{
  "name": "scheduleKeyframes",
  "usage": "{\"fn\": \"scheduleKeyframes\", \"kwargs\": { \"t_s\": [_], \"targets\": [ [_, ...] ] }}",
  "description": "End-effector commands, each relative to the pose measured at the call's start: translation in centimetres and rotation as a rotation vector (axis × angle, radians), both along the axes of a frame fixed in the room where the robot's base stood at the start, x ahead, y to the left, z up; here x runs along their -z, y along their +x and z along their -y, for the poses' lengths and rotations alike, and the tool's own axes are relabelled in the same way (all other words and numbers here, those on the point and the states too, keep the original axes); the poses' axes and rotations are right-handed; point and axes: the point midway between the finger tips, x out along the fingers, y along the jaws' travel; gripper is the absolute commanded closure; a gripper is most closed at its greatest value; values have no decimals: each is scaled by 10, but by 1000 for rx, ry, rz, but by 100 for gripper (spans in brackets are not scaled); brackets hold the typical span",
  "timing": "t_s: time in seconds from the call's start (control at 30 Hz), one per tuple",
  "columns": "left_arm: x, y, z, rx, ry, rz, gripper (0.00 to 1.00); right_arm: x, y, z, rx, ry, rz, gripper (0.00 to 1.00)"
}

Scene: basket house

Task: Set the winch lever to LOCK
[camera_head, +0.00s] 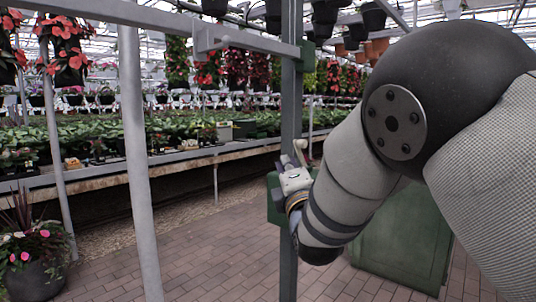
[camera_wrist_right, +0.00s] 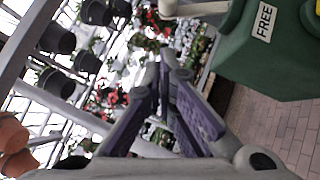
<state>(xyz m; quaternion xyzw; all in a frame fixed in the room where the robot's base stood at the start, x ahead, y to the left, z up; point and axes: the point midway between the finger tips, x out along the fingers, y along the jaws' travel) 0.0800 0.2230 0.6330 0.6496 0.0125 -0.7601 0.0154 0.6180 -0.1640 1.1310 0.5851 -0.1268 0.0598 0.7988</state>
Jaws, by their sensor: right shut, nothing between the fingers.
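The winch housing is a green box (camera_head: 274,198) on a grey post in the head view, partly hidden behind my right gripper (camera_head: 294,180). In the right wrist view the green box (camera_wrist_right: 265,62) fills the upper right and bears a white label reading FREE (camera_wrist_right: 264,22). A pale grey piece (camera_wrist_right: 208,9) lies at the box's upper left edge; I cannot tell if it is the lever. My right gripper (camera_wrist_right: 167,66) is shut and empty, its fingertips together to the left of the box and apart from it in the picture. A LOCK label does not show. My left gripper is out of view.
A grey post (camera_head: 290,110) carries the box, and a pale pole (camera_head: 134,160) stands left of it. A green cabinet (camera_head: 405,240) is behind my right arm. A potted plant (camera_head: 36,278) stands lower left. Plant benches line the back; the brick floor between is clear.

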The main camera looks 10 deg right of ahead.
Motion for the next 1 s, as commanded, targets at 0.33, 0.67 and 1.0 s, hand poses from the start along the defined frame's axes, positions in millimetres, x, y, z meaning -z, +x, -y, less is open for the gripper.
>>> {"fn": "scheduleKeyframes", "kwargs": {
  "t_s": [0.33, 0.67, 1.0],
  "targets": [
    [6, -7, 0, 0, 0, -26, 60, -16, 40, 26, 0, 1, -4, 100],
    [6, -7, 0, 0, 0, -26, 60, -18, 43, 29, -2, -1, -4, 100],
    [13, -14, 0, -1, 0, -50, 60, -19, 58, 31, -1, 35, -35, 100]
  ]
}}
